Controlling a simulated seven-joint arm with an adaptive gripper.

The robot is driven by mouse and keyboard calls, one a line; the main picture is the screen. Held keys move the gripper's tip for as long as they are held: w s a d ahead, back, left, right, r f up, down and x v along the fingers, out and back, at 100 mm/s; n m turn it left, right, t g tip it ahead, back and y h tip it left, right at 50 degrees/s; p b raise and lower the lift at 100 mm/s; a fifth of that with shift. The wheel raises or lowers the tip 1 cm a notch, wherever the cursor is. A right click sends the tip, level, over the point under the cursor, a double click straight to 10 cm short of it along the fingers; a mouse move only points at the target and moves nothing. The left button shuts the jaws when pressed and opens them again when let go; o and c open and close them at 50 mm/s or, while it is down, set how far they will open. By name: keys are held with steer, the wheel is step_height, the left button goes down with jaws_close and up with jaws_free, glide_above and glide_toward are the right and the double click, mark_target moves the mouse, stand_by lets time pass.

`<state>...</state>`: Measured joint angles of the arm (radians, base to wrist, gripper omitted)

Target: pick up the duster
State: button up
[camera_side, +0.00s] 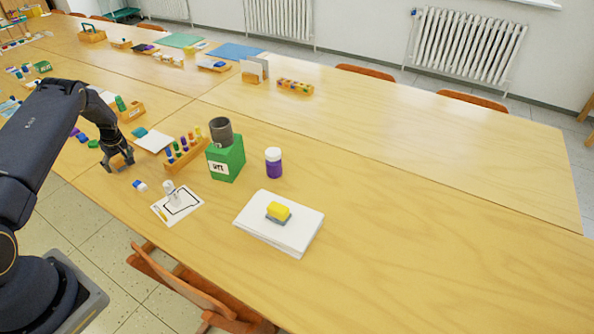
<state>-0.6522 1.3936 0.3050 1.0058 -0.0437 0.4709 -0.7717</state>
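A small block with a yellow top and a grey lower part (278,212), which looks like the duster, lies on a stack of white paper (262,237) near the middle of the table. My gripper (118,163) is at the left, low over the table's near left part and well away from the block. A small blue and white piece (140,185) lies just in front of my gripper.
A small white figure (172,192) stands on a sheet. The table's right side is clear.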

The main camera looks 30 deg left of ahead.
steer(key=c, duration=1.2)
steer(key=shift+c, duration=0.2)
steer(key=shift+r, duration=0.15)
